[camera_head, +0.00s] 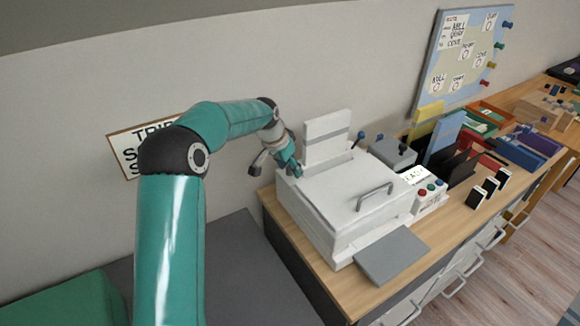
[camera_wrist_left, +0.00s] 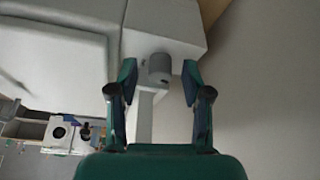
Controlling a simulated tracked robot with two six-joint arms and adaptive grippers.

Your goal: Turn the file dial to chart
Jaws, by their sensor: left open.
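In the left wrist view a short grey round knob (camera_wrist_left: 160,67), which looks like the file dial, stands on a pale box-like part (camera_wrist_left: 168,25) of the machine. My left gripper (camera_wrist_left: 159,76) is open, with one finger on each side of the knob. I cannot tell whether either finger touches it. In the head view my left gripper (camera_head: 289,163) is at the back left corner of the white machine (camera_head: 340,200). The knob is hidden there, and I can read no dial marking. My right gripper is in neither view.
The machine's lid has a grey handle (camera_head: 374,196), with a button panel (camera_head: 429,196) to its right. A grey tray (camera_head: 392,255) lies in front. Folders and boxes crowd the desk (camera_head: 455,222) further right. The wall (camera_head: 110,75) is close behind my arm.

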